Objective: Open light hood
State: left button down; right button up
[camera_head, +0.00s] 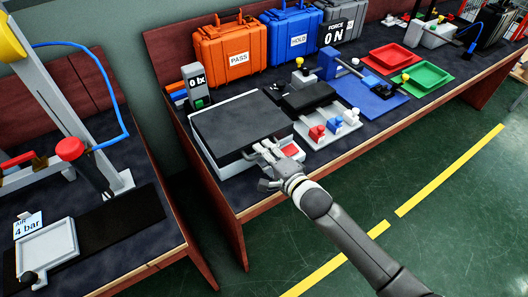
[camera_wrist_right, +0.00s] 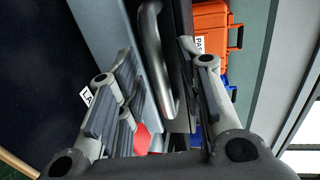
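The light hood (camera_head: 238,122) is a flat box with a dark grey lid, lying closed on a pale base on the main bench. A lux display (camera_head: 197,83) reading 0 lx stands behind it. My right gripper (camera_head: 262,158) is at the hood's front edge, its fingers apart. In the right wrist view, the hood's dark bar handle (camera_wrist_right: 153,65) shows between the two open fingers of my right gripper (camera_wrist_right: 163,85); I cannot tell whether either touches it. In the head view the gripper hides most of the handle. My left gripper is not in view.
A red button (camera_head: 291,150) is right of the gripper. A tray with coloured pieces (camera_head: 327,131) stands right of the hood. Orange (camera_head: 231,57) and blue (camera_head: 291,38) cases stand behind. A side bench with an air press (camera_head: 71,149) is at left.

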jog(key=shift+w+a+f, duration=0.1)
jog(key=shift+w+a, duration=0.15)
jog(key=shift+w, duration=0.15)
grip_shut()
